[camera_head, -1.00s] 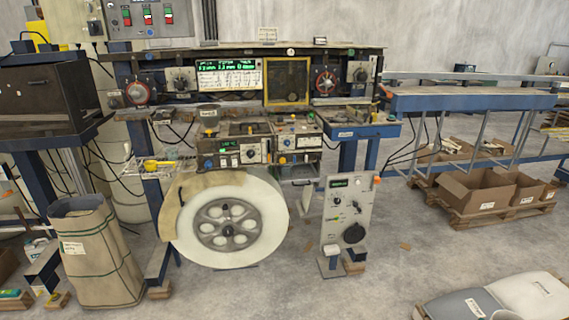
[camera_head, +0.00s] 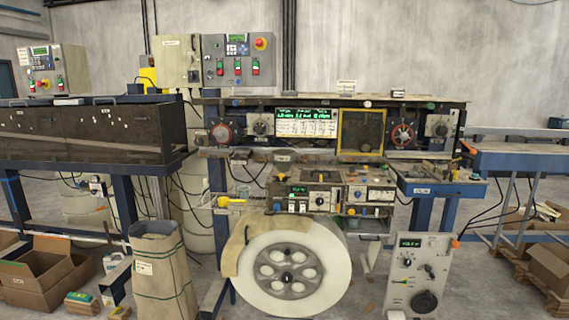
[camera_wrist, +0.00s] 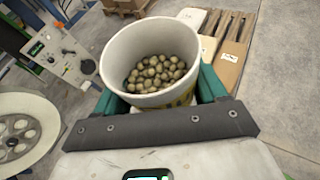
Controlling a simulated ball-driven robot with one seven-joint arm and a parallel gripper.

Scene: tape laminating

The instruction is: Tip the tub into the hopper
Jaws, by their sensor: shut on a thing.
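A white tub (camera_wrist: 150,45) with a yellow marking low on its side fills the middle of the wrist view. It holds many round, olive-brown pieces and its open mouth shows. My gripper (camera_wrist: 158,88) is shut on the tub, with a teal finger on either side of it. The tub looks clear of the machine. Neither the tub nor my gripper shows in the head view. I cannot tell for sure which part, if any, is the hopper.
The laminating machine (camera_head: 315,190) stands ahead, with a large white reel (camera_head: 335,270) below it. A tan sack-like bin (camera_head: 160,275) and open cardboard boxes (camera_head: 45,280) stand at left. A grey control panel (camera_head: 420,265) stands at right.

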